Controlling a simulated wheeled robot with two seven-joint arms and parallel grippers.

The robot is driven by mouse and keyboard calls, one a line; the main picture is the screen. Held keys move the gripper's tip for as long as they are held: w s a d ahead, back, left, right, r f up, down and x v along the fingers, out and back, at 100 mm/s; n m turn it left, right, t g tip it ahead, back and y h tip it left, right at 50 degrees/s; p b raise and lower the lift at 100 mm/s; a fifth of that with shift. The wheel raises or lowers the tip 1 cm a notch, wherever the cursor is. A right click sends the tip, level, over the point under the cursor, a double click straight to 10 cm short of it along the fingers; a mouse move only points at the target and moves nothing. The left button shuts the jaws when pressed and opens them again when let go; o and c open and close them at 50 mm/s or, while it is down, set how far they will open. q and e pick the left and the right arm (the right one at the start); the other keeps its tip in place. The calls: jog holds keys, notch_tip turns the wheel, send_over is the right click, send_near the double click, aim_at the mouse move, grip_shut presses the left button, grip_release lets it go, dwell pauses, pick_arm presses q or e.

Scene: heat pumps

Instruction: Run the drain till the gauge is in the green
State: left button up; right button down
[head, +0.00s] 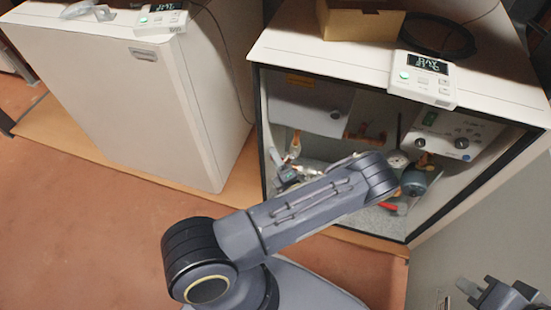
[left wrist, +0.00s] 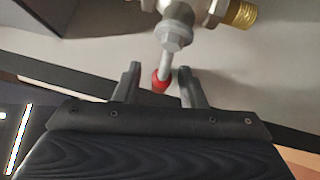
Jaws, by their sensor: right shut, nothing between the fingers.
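A drain valve lever with a red tip (left wrist: 161,82) hangs from a metal valve body with a brass fitting (left wrist: 238,13) in the left wrist view. My left gripper (left wrist: 159,74) is open, with one finger on each side of the red tip and gaps showing. My right gripper (head: 458,294) is shut and empty at the lower right.
The open heat pump cabinet (head: 340,67) holds pipes, a blue-grey pump (head: 414,183) and a control box (head: 455,138). On its top stand a controller (head: 422,80), a cardboard box (head: 360,24) and a black coil (head: 437,36). A closed white unit (head: 130,95) stands to the left.

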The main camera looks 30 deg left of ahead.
pick_arm(q)
grip_shut()
jog(key=f+n+g+h+p, duration=0.1)
jog(key=n+h+p, duration=0.1)
jog(key=p, duration=0.1)
jog(key=shift+d+f+n, duration=0.15)
jog(key=shift+n, duration=0.25)
jog(key=shift+w+d+f+n+g+h+p, duration=0.1)
jog(key=shift+d+f+n+g+h+p, duration=0.15)
jog(key=shift+f+n+h+p, duration=0.35)
jog(key=shift+d+f+n+g+h+p, duration=0.1)
jog(key=shift+f+n+g+h+p, duration=0.3)
jog(key=shift+h, duration=0.4)
grip_release()
jog(key=shift+r, duration=0.1)
